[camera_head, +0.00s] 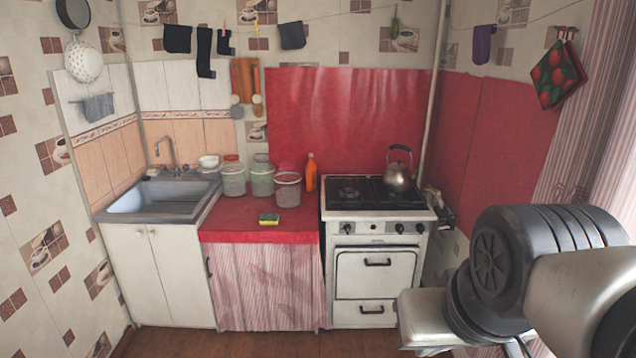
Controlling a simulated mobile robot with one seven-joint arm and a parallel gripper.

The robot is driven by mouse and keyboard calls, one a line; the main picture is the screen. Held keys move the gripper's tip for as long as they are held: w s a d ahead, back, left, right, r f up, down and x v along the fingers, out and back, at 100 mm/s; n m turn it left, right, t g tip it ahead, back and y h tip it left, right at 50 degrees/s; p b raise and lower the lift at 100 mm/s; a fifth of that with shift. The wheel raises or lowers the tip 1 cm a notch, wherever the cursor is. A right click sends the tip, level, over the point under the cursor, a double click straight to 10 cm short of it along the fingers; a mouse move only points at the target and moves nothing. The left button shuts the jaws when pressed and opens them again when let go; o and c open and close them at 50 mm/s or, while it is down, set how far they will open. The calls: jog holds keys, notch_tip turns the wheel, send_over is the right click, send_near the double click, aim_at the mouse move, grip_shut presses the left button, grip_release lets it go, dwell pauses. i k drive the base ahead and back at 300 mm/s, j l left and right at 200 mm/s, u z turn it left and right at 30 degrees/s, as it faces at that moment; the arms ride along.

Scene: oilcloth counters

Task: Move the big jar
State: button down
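Several jars stand close together at the back of the red counter, between the sink and the stove. A clear jar with a red lid (233,180) is at the left. A greenish clear jar (262,181) is beside it. A jar with pale contents (288,192) stands nearest the front and overlaps what is behind it. They look close in size, so I cannot tell for sure which is the big jar. My arm is at the lower right, far in front of the counter. My gripper's fingers are not visible.
A yellow-green sponge (269,219) lies in front of the jars. An orange bottle (311,173) stands to their right. A kettle (398,178) sits on the stove (376,266). The sink (158,197) is left. The red counter (225,219) is bare at its front left.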

aim_at(288, 184)
jog(key=i+j, duration=0.15)
jog(key=i, duration=0.6)
jog(key=i+j, duration=0.1)
jog(key=i, duration=0.65)
jog(key=i+j, duration=0.2)
jog(key=i, duration=0.25)
jog(key=i+j, duration=0.25)
jog(key=i, duration=0.2)
jog(key=i+j, duration=0.2)
jog(key=i, duration=0.25)
jog(key=i+j, duration=0.25)
jog(key=i, duration=0.2)
